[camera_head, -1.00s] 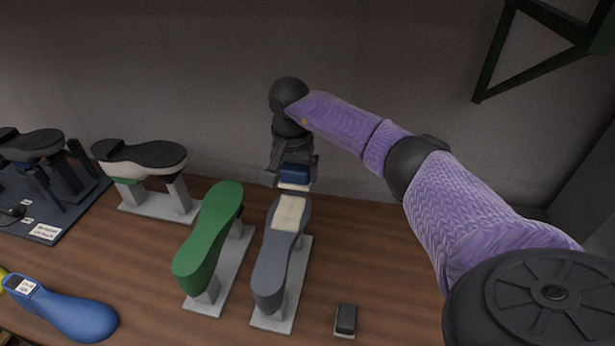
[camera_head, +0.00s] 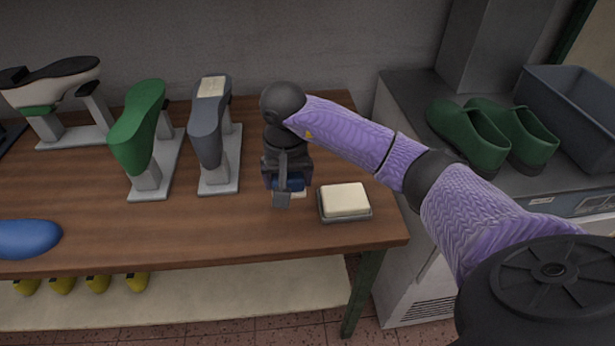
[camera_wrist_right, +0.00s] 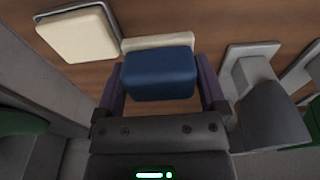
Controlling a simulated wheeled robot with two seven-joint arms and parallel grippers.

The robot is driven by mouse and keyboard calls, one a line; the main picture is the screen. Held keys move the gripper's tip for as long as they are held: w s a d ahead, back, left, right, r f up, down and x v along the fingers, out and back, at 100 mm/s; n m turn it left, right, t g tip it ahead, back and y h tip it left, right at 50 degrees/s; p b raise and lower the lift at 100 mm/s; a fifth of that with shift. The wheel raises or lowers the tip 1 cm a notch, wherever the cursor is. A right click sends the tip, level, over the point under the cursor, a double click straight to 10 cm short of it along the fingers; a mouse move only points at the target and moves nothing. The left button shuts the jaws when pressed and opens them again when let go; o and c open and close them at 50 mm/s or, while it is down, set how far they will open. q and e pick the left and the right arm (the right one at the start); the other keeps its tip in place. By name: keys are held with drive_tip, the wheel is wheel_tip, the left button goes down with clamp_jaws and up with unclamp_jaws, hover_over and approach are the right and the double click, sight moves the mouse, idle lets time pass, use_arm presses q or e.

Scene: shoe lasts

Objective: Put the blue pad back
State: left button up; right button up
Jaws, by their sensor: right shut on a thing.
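The blue pad (camera_head: 291,184) is held between the fingers of my right gripper (camera_head: 287,187), near the front right part of the wooden table. In the right wrist view the blue pad (camera_wrist_right: 160,75) sits between both fingers, with a cream layer (camera_wrist_right: 158,41) showing along its far side. I cannot tell whether the pad touches the table. A grey tray (camera_head: 344,218) with a cream block (camera_head: 345,198) on it stands just right of the gripper; both also show at the upper left of the right wrist view. My left gripper is not in view.
A grey shoe last (camera_head: 207,135) with a cream patch on top and a green last (camera_head: 138,130) stand on stands to the left. A blue last (camera_head: 25,238) lies far left. Green shoes (camera_head: 470,135) and a grey bin (camera_head: 575,110) are on the cabinet at right.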

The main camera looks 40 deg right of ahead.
sight(288, 178)
wheel_tip(288, 178, down, 8)
drive_tip(key=shift+w+f+b, duration=0.1)
drive_tip(key=shift+w+b, duration=0.05)
drive_tip(key=shift+b, duration=0.7)
drive_tip(key=o, duration=0.8)
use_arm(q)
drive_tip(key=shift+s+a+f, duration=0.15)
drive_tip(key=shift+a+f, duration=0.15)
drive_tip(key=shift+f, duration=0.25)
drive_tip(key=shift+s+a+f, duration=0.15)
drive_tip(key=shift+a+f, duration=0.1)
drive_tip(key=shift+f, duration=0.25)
use_arm(e)
drive_tip(key=shift+r, duration=0.4)
drive_tip(key=r+p, duration=0.1)
drive_tip(key=r, duration=0.2)
drive_tip(key=r+p, duration=0.1)
drive_tip(key=r, duration=0.3)
drive_tip(key=s+r+p, duration=0.1)
drive_tip(key=r, duration=0.3)
drive_tip(key=shift+a, duration=0.3)
drive_tip(key=shift+s+r, duration=0.1)
drive_tip(key=shift+r, duration=0.15)
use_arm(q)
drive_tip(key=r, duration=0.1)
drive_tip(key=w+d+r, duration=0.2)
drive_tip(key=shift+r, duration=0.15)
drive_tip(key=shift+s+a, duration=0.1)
